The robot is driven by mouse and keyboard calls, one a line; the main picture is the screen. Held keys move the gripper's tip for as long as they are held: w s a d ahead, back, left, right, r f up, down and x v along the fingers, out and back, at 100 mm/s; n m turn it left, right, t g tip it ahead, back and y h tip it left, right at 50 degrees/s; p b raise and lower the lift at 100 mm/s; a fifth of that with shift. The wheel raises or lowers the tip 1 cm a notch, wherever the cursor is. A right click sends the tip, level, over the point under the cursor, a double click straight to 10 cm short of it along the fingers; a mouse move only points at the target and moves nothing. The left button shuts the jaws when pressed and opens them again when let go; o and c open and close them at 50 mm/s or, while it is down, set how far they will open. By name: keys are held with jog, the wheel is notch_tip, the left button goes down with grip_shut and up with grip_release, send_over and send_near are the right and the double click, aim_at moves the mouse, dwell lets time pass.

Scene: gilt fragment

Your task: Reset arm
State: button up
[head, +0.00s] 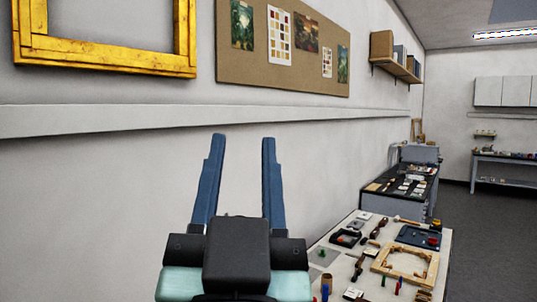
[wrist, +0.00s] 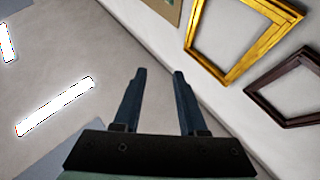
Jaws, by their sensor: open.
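My gripper (head: 242,142) is raised in the middle of the head view, in front of the bare white wall. Its two blue fingers point up, stand apart and have nothing between them. In the wrist view my gripper (wrist: 160,72) also shows open and empty, with the ceiling and the wall beyond it. My arm below the gripper is mostly out of view.
A worktable (head: 447,262) with tools and a small wooden frame (head: 427,277) stands at the lower right. A gold frame (head: 110,67) and a corkboard (head: 232,88) hang on the wall. A dark frame (wrist: 257,93) shows in the wrist view. Floor (head: 490,235) is clear at the right.

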jog(key=s+d+r+t, duration=0.2)
jog(key=s+r, duration=0.2)
jog(key=r, duration=0.1)
jog(key=shift+s+d+r+n+t+h, duration=0.15)
jog(key=shift+s+n+t+h, duration=0.15)
jog(key=shift+n+h, duration=0.1)
notch_tip(320, 180, down, 3)
jog(key=b, duration=0.3)
jog(key=shift+w+f, duration=0.1)
jog(key=shift+f, duration=0.1)
jog(key=shift+a, duration=0.2)
